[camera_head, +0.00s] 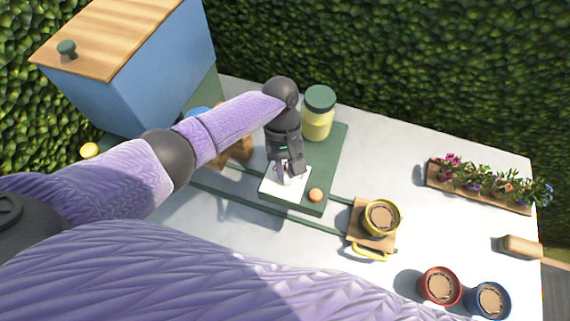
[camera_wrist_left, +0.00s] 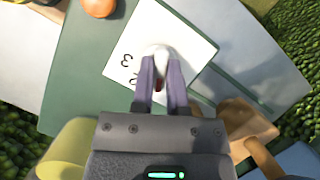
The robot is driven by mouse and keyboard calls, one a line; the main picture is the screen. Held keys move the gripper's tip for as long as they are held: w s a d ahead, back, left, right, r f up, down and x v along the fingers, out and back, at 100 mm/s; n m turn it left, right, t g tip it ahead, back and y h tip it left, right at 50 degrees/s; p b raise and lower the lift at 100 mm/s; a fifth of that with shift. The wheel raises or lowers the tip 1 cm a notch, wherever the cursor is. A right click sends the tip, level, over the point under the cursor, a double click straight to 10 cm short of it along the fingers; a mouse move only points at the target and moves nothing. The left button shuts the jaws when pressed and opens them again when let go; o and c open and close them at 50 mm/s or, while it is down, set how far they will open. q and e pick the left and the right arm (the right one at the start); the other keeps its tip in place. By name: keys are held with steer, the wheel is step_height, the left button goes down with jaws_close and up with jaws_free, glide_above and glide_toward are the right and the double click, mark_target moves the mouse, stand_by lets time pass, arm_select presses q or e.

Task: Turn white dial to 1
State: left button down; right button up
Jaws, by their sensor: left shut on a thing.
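The white dial (camera_wrist_left: 160,52) sits on a white square panel (camera_wrist_left: 190,30) marked with black numerals. A 3 is readable in the left wrist view, and another numeral is partly covered by my fingers. The panel also shows in the head view (camera_head: 270,187) on a dark green board. My left gripper (camera_wrist_left: 163,68) points down at the panel, its two fingers shut on the white dial. A small dark red mark shows between the fingers. In the head view the gripper (camera_head: 290,174) hides most of the dial. My right gripper is not in view.
An orange knob (camera_head: 316,195) is beside the panel. A green-lidded yellow jar (camera_head: 318,112) stands behind it on the board. A yellow pot (camera_head: 382,217) sits on a wooden platform to the right. Red (camera_head: 439,287) and blue (camera_head: 488,300) pots stand front right, near a flower planter (camera_head: 480,188).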

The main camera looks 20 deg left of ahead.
arm_select(q)
steer(key=shift+m+y, duration=0.3)
steer(key=shift+m, duration=0.4)
steer(key=c, duration=0.6)
jaws_free()
steer(key=shift+c, duration=0.2)
steer(key=p+v, duration=0.1)
steer(key=v, duration=0.9)
